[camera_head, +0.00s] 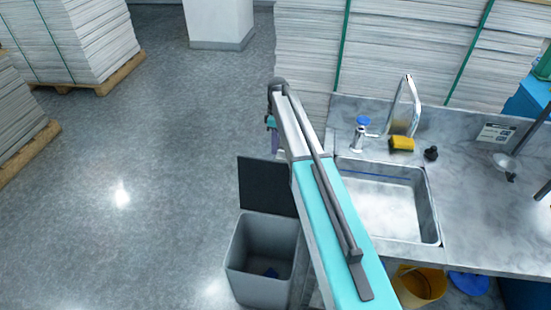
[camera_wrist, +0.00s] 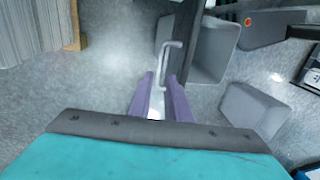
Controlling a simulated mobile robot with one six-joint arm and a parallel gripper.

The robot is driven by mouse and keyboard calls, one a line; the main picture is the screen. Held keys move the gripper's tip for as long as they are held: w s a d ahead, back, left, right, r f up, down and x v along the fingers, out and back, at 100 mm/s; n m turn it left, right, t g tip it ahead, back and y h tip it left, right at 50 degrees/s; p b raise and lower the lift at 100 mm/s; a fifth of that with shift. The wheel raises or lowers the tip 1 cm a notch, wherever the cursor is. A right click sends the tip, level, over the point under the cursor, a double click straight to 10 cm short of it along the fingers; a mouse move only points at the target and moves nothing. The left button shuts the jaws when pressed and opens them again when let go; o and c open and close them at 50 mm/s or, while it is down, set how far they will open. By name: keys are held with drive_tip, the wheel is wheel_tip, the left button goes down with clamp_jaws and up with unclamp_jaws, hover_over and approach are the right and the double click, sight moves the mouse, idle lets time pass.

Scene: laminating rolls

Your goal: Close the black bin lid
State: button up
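The grey bin (camera_head: 262,258) stands on the floor left of the sink counter, with something small and blue inside. Its black lid (camera_head: 267,186) is open and stands up at the bin's far edge. In the wrist view the bin (camera_wrist: 212,48) is at upper right, and the lid (camera_wrist: 187,30) is seen nearly edge-on. A pale bar handle (camera_wrist: 164,62) shows beside the lid, in line with the gap between my fingers. My gripper (camera_wrist: 161,78) has its purple fingers apart, and I see nothing clamped. In the head view my gripper (camera_head: 272,130) is partly hidden by my arm, above and beyond the lid.
The counter with a metal sink (camera_head: 385,205) is on the right, with a yellow sponge (camera_head: 401,144) and tap. A yellow bucket (camera_head: 418,285) is below. Paper stacks (camera_head: 75,40) stand at left and back. The floor left of the bin is clear.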

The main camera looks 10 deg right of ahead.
drive_tip(key=shift+s+a+f+p, duration=0.1)
drive_tip(key=shift+s+f+p, duration=0.15)
drive_tip(key=shift+f, duration=0.85)
drive_tip(key=shift+s+a+f+p, duration=0.1)
drive_tip(key=shift+s+f+p, duration=0.1)
drive_tip(key=shift+f, duration=0.95)
drive_tip(key=shift+s+a+f+p, duration=0.15)
drive_tip(key=shift+f+p, duration=0.1)
drive_tip(key=shift+f, duration=0.85)
drive_tip(key=shift+d, duration=0.1)
clamp_jaws()
